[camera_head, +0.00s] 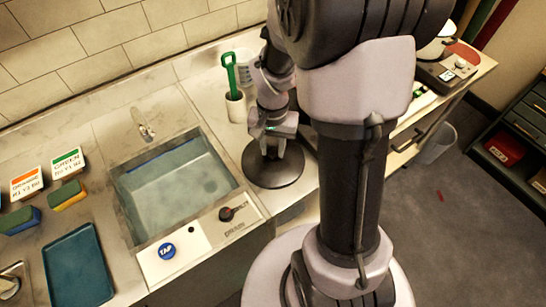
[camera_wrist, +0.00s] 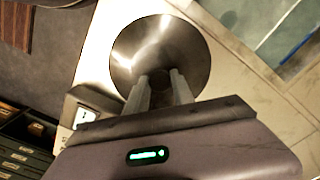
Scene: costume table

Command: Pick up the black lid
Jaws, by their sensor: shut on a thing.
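The black lid (camera_head: 262,170) is a round, dark, shiny disc on the counter to the right of the sink in the head view. In the wrist view the lid (camera_wrist: 160,48) shows as a domed metallic disc beyond the fingers. My gripper (camera_head: 272,150) reaches down over the middle of the lid. In the wrist view the fingers of my gripper (camera_wrist: 158,85) are close together around the knob at the lid's centre. The knob is mostly hidden between them. I cannot tell whether the lid is clear of the counter.
A sink (camera_head: 180,185) lies left of the lid. A white cup with a green-handled tool (camera_head: 231,78) stands behind it. Sponges (camera_head: 67,195), label cards (camera_head: 67,162) and a dark teal tray (camera_head: 78,265) are at the left. A pot (camera_head: 436,45) stands at the far right.

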